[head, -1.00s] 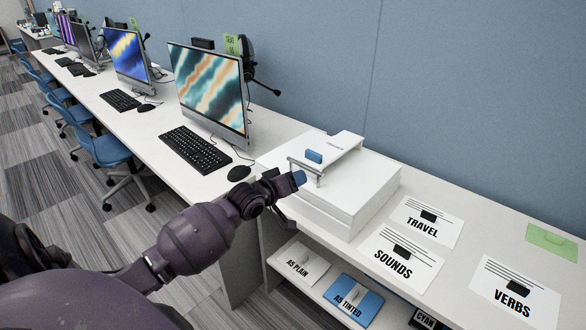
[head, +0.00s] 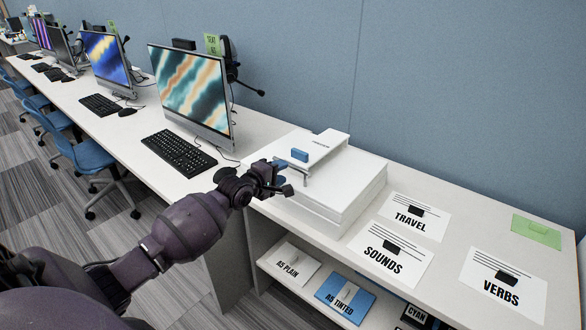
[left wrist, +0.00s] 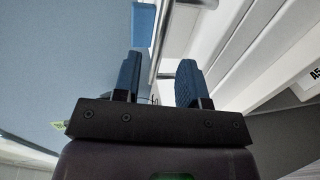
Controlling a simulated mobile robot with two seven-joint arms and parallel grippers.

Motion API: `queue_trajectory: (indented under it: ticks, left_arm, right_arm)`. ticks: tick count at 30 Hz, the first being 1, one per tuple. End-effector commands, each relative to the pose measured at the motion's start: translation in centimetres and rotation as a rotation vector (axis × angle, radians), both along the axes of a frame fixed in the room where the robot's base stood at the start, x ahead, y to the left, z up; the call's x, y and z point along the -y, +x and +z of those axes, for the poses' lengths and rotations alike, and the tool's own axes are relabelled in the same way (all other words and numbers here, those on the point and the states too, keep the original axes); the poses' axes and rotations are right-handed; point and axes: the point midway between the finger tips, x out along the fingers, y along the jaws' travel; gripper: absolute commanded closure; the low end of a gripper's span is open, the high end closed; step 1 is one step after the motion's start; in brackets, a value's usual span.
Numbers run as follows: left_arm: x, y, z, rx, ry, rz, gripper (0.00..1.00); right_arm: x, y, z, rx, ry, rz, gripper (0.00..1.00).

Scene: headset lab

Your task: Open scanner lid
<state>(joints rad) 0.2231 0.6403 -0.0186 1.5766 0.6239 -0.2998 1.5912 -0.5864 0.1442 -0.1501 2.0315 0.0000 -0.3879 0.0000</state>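The scanner is a white box (head: 330,205) on the bench with its flat white lid (head: 328,142) down. A metal bar handle (head: 296,171) runs along the lid's near left edge, with a small blue block (head: 299,155) above it. My left gripper (head: 279,178) is at the handle's near left side. In the left wrist view its two blue fingers (left wrist: 159,84) stand apart, and the handle bar (left wrist: 160,45) shows in line with the gap between them. I cannot tell whether the bar is inside the gap. My right gripper is not in view.
A monitor (head: 190,92), keyboard (head: 179,153) and headset stand left of the scanner. Cards marked TRAVEL (head: 414,215), SOUNDS (head: 391,253) and VERBS (head: 503,283) lie to its right. A shelf below holds paper packs (head: 345,297). A blue wall panel (head: 450,90) rises behind.

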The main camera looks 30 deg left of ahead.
Motion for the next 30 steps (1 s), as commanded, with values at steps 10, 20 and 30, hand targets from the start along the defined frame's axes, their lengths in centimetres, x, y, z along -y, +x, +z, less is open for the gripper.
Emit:
queue_trajectory:
  ticks: [10,20,30]
  left_arm:
    - [0.3,4.7,-1.2,-0.002,0.003,-0.001,0.61]
    - [0.4,5.9,-1.2,-0.001,0.002,0.001,0.61]
    - [0.4,5.9,-1.2,-0.001,0.002,0.0,0.86]
  right_arm:
    - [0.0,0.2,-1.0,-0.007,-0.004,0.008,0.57]
    - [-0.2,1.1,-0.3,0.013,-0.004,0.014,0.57]
    - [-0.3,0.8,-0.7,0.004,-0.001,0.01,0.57]
